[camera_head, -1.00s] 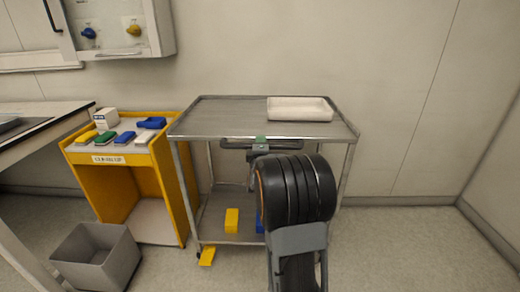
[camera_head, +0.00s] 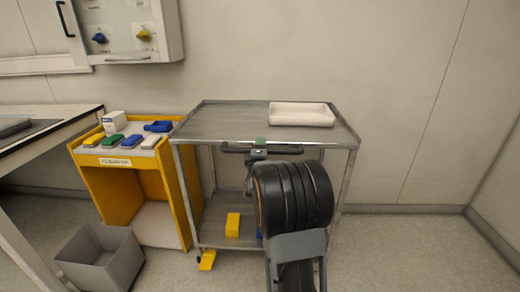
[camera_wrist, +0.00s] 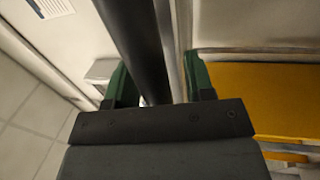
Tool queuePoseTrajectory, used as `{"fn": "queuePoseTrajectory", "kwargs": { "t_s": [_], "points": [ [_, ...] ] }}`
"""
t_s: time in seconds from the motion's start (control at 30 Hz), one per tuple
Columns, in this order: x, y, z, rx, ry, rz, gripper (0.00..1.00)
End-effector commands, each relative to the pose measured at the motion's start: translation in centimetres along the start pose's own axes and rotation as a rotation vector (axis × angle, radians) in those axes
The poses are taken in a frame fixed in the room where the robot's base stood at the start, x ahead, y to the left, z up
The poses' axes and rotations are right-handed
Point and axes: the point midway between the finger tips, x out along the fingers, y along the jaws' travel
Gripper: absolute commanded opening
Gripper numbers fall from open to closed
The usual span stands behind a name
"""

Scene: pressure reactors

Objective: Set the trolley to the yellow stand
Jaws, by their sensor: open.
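The trolley (camera_head: 235,125) is a grey metal cart with a top deck, a lower shelf and a dark bar handle (camera_head: 292,149) along its front. The yellow stand (camera_head: 182,190), labelled for clean-up, is directly to its left; their near edges overlap in the head view, so I cannot tell the exact gap. My gripper (camera_head: 261,148) is at the handle's front, mostly hidden behind my own wrist. In the wrist view, the open green-tipped fingers of my gripper (camera_wrist: 160,85) lie either side of the dark handle bar (camera_wrist: 140,45); contact is not clear.
A white tray (camera_head: 300,114) sits on the trolley's top deck. A yellow block (camera_head: 232,225) is on its lower shelf, with a blue item partly hidden. A yellow pedal (camera_head: 207,261) is low at its left. A grey bin (camera_head: 98,262) stands before the stand. Floor at right is clear.

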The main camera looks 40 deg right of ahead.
Motion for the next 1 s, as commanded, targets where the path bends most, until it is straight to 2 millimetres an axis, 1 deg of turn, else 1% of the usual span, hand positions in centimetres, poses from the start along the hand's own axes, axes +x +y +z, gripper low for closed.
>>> {"fn": "queuePoseTrajectory", "kwargs": {
  "t_s": [0.23, 0.37, 0.47, 0.7, 0.8, 1.0],
  "points": [
    [-0.2, 0.1, 0.1, 0.000, -0.001, 0.001, 0.48],
    [-1.6, 0.2, 0.0, 0.001, -0.001, 0.002, 0.48],
    [-3.4, 0.2, 0.0, 0.001, 0.000, 0.001, 0.48],
    [-8.4, 0.2, -0.1, 0.000, 0.002, 0.000, 0.48],
    [-10.2, 0.1, -0.1, 0.001, 0.002, 0.000, 0.48],
    [-12.7, 0.0, -0.1, 0.001, 0.001, -0.001, 0.48]
  ]
}}
